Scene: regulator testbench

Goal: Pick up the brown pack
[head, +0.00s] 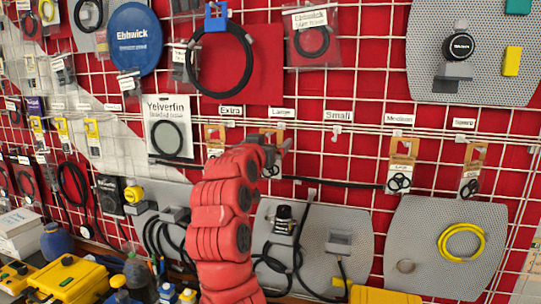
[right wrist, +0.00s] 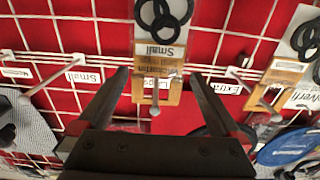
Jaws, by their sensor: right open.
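Several packs with brown card tops and black rings hang on the wall grid. One brown pack (right wrist: 158,48) hangs at the hook labelled "Large" and its own label reads "Small". In the right wrist view it stands between the two fingers of my right gripper (right wrist: 159,76), with its brown card toward the palm and no finger visibly touching it. My right gripper is open. My left gripper is not in view.
Other brown-topped packs hang at "Extra" (head: 215,138), "Medium" (head: 401,177) and "Spare" (head: 472,170). The "Small" hook (head: 337,130) is bare. Grey panels with cables and a yellow coil (head: 461,241) are below. Yellow cases (head: 66,278) stand at lower left.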

